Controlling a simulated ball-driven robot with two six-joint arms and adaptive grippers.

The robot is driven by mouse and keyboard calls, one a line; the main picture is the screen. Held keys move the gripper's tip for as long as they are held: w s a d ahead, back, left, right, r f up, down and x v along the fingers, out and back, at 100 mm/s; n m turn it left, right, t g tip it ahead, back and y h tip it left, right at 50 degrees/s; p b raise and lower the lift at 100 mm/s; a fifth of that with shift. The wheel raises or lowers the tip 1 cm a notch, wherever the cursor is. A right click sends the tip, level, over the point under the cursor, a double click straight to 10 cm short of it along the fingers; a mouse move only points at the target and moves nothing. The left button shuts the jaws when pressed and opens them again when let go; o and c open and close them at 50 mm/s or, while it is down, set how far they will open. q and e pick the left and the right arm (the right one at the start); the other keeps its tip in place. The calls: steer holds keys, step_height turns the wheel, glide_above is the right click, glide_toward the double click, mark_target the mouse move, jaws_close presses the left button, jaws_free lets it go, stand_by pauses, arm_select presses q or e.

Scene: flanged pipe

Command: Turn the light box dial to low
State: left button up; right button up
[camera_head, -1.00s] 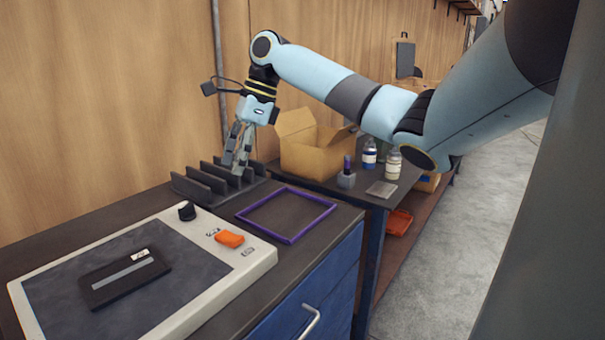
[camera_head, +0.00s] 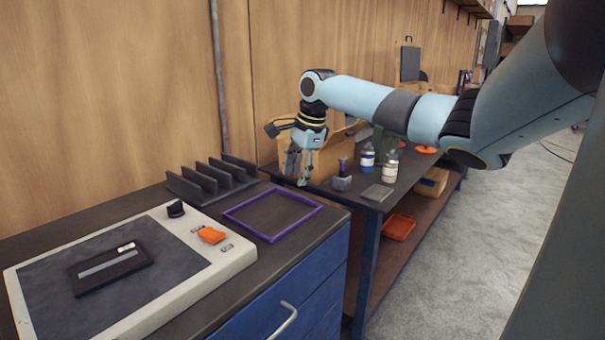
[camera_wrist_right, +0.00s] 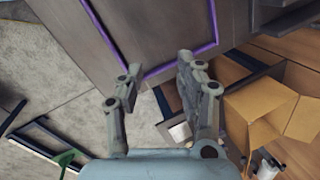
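The light box (camera_head: 241,258) is a pale slab with a dark grey face, lying on the bench at the lower left in the head view. At its far right corner stand a black knob (camera_head: 176,209) and an orange control (camera_head: 211,235) with small labels on both sides. The labels are too small to read, so I cannot tell the setting. My right gripper (camera_head: 297,172) is in front of the cardboard box, well right of the light box. The right wrist view shows its two fingers (camera_wrist_right: 160,82) apart and empty. My left gripper is out of view.
A dark flat case (camera_head: 112,270) lies on the light box. A black slotted rack (camera_head: 212,182) and a purple frame (camera_head: 272,238) lie beyond it on the bench. The cardboard box (camera_head: 338,150), bottles (camera_head: 389,166) and a grey block (camera_head: 342,183) stand on the side table.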

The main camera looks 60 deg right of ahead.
steer(key=shift+s+d+f, duration=0.2)
steer(key=shift+d+f, duration=0.2)
steer(key=shift+d, duration=0.15)
